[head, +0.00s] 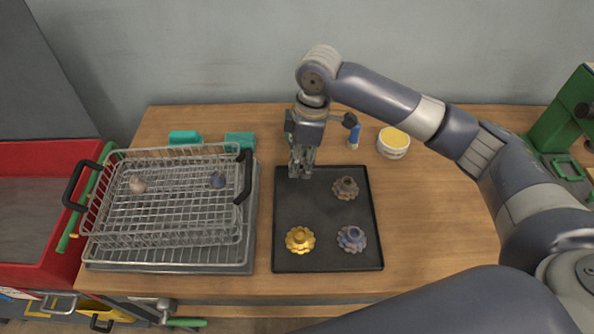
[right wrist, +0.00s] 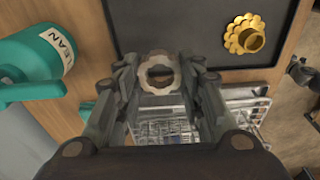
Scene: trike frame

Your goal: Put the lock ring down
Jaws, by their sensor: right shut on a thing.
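My right gripper (head: 301,168) points down over the back left corner of the black tray (head: 325,262). It is shut on the lock ring (right wrist: 158,86), a grey-brown notched ring that shows between the fingertips in the right wrist view (right wrist: 160,72). In the head view the fingers hide the ring. I cannot tell how far the ring is above the tray. On the tray lie a gold cog-shaped part (head: 300,240) at front left, a bluish one (head: 352,239) at front right and a brown one (head: 346,188) at back right. My left gripper is not in view.
A wire basket (head: 165,238) holding two small parts stands left of the tray. Teal bottles (head: 185,137) are behind it. A blue-capped bottle (head: 354,134) and a tub of yellow paste (head: 394,142) stand behind the tray. The tray's middle is bare.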

